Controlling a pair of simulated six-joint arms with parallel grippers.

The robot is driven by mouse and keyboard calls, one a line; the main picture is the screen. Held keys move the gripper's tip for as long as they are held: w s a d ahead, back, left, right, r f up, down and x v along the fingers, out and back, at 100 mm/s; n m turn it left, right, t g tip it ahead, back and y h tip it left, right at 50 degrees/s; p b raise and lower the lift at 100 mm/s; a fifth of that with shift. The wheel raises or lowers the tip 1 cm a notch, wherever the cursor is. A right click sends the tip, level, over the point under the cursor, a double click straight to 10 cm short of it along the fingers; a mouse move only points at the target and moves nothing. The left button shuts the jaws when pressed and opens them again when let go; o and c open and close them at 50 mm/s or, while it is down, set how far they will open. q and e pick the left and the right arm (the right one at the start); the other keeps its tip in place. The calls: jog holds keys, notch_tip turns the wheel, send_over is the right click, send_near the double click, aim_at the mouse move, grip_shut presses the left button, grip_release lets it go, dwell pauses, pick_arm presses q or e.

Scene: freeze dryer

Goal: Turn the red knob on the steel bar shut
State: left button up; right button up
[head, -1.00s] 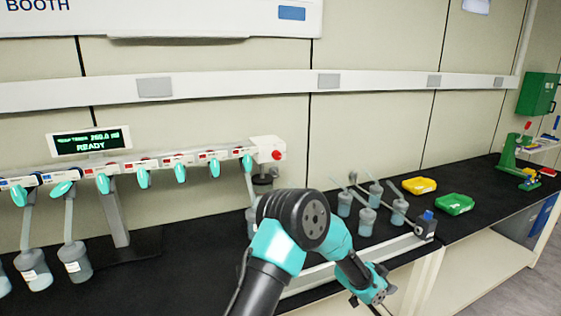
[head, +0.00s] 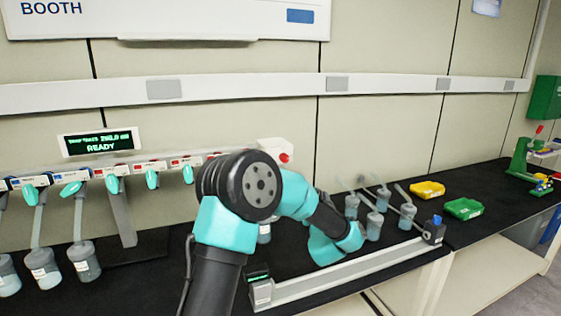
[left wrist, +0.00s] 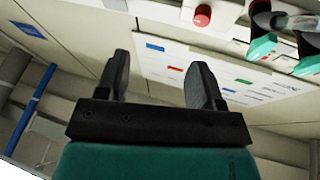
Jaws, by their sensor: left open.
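The red knob (head: 285,157) sits on the white block at the right end of the steel bar (head: 45,178). The arm partly covers that end of the bar in the head view. The knob also shows at the top of the left wrist view (left wrist: 202,16), beyond my fingers and apart from them. My left gripper (left wrist: 158,75) is open with nothing between its fingers. In the head view its fingers are hidden; the teal wrist part (head: 328,246) is to the right of the knob and lower. My right gripper is not in view.
Teal-handled valves (head: 112,184) line the bar, with flasks (head: 82,262) hanging from some. A display (head: 100,142) reads READY. More flasks (head: 374,226), a long rail (head: 345,270), a yellow tray (head: 428,190) and a green tray (head: 463,208) are to the right.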

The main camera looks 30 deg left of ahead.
aim_at(286, 159)
pick_arm(q)
jog(key=s+a+g+y, duration=0.1)
jog(key=y, duration=0.1)
jog(key=s+a+r+n+g+y, duration=0.1)
jog(key=s+a, duration=0.1)
jog(key=shift+s+a+r+n+g+y, duration=0.1)
jog(key=shift+s+r+n+g+y, duration=0.05)
jog(key=shift+s+n+g+y, duration=0.2)
jog(key=shift+w, duration=0.1)
jog(key=x, duration=1.7)
jog(key=shift+w+a, duration=0.1)
jog(key=shift+w, duration=0.05)
jog(key=c, duration=0.9)
